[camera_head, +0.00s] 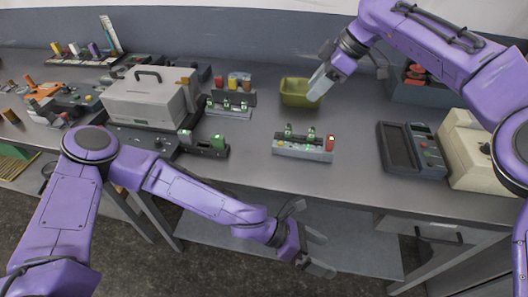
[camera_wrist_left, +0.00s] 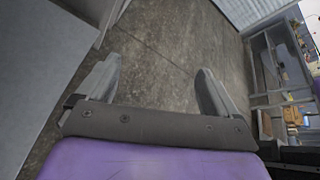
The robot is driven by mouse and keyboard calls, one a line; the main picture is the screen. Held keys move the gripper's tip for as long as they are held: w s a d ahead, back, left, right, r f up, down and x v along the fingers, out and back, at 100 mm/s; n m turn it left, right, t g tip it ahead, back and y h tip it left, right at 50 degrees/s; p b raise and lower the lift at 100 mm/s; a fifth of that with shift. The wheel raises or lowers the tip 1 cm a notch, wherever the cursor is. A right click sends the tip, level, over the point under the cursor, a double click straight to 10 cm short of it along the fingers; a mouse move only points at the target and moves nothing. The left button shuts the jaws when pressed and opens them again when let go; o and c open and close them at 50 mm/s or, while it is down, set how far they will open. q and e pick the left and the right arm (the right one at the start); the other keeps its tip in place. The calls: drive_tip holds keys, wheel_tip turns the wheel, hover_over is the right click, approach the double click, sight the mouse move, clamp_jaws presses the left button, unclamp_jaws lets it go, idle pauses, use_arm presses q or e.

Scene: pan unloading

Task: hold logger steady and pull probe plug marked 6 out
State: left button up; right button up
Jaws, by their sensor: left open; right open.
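A pale grey box that looks like the logger (camera_head: 300,151) sits near the front of the bench, right of centre. Green plugs (camera_head: 288,131) stand on its top, and a red part (camera_head: 331,143) is at its right end. The numbers on the plugs are too small to read, so I cannot tell which is 6. My left gripper (camera_head: 320,252) is open and empty, below the bench front edge; its spread fingers (camera_wrist_left: 157,80) show only floor between them in the left wrist view. My right gripper (camera_head: 318,82) is open, beside the olive bin, above and behind the logger.
The olive bin (camera_head: 293,92) stands behind the logger. A handheld meter (camera_head: 398,150) and a cream box (camera_head: 478,150) are at right. A grey case (camera_head: 145,103) and similar plug units (camera_head: 231,108) are at left. Bench space around the logger is clear.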

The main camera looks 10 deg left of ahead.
use_arm(q)
drive_tip(key=w+a+r+n+t+h, duration=0.1)
drive_tip(key=w+a+r+h, duration=0.3)
drive_tip(key=r, duration=0.6)
drive_tip(key=w+r+n+t+h, duration=0.1)
drive_tip(key=w+r+n+h, duration=0.1)
drive_tip(key=w+r, duration=0.55)
drive_tip(key=w+a+r+n+t+h, duration=0.1)
drive_tip(key=w+a+r+h, duration=0.25)
drive_tip(key=r, duration=0.75)
drive_tip(key=m+g+y, duration=0.2)
drive_tip(key=m+y, duration=0.7)
hover_over(283, 141)
drive_tip(key=a, duration=0.6)
wheel_tip(283, 141, down, 10)
drive_tip(key=f, duration=0.8)
drive_tip(key=shift+w+d+f, duration=0.1)
drive_tip(key=shift+d+f, duration=0.05)
drive_tip(key=shift+d, duration=0.05)
drive_tip(key=x, duration=0.6)
drive_tip(key=shift+d, duration=0.65)
